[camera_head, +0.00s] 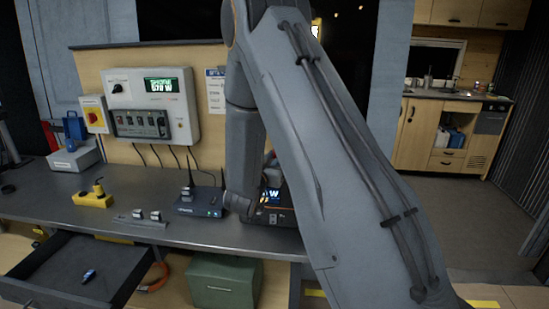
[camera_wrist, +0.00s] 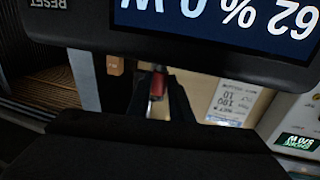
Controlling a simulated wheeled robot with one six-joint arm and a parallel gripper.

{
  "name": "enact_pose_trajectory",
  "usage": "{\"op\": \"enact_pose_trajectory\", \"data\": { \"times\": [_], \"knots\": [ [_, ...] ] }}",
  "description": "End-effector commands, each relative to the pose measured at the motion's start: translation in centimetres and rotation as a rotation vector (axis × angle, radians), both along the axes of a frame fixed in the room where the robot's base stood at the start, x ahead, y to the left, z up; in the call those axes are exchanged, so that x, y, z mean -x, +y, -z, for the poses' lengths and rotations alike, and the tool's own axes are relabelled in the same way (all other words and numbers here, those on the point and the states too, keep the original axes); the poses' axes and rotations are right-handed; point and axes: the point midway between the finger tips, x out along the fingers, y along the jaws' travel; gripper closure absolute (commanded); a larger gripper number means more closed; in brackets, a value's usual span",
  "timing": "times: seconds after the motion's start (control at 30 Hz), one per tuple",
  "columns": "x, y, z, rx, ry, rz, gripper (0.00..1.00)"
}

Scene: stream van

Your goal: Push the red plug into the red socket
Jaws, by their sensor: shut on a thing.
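In the wrist view my gripper (camera_wrist: 163,92) is shut on the red plug (camera_wrist: 157,84), a small red piece between its dark fingers. The plug is just below the edge of a dark unit with a lit display (camera_wrist: 215,14), which appears upside down and reads 62% and 0 W. I cannot make out the red socket, nor whether the plug touches it. In the head view the dark power unit (camera_head: 274,216) stands on the bench, partly covered by my arm, which hides my gripper and the plug there.
An orange piece (camera_wrist: 115,65) is left of the plug in the wrist view. On the bench (camera_head: 60,208) are a router (camera_head: 200,206), a yellow block (camera_head: 92,199) and a grey strip (camera_head: 137,220). A drawer (camera_head: 60,262) is open below, holding a small blue item (camera_head: 88,275).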

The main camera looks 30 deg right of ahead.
Motion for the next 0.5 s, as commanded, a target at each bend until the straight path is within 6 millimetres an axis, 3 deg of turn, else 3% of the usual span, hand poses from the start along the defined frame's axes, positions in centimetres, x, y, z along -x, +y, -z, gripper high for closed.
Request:
{"op": "enact_pose_trajectory", "data": {
  "times": [0.5],
  "knots": [
    [-0.01,-0.01,1.08,0.0,0.0,0.0,1.0]
  ]
}}
